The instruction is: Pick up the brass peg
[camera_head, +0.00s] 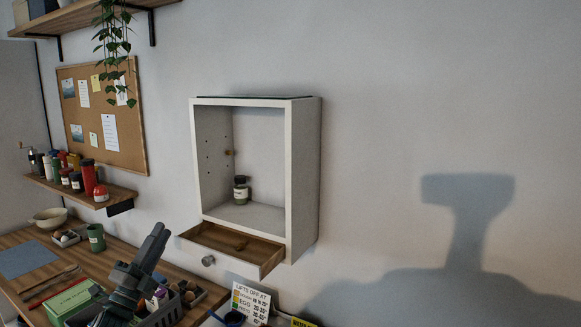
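A white wall cabinet (303,165) stands open at the front, with rows of small holes in its left inner wall. A small brass-coloured peg (228,153) sticks out of that wall. Below, a wooden drawer (222,263) is pulled out, and a small brownish item (240,246) lies in it, too small to tell whether it is a peg. My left gripper (158,232) points upward in front of the bench, left of and below the drawer, apart from it. Its fingers show nearly edge-on, so their opening is unclear. My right gripper is out of view.
A dark-lidded jar (241,190) stands on the cabinet floor. The drawer has a round knob (208,261). A workbench (28,240) with a green box, a grey bin and a green cup (96,238) lies at left. Wall right of the cabinet is bare.

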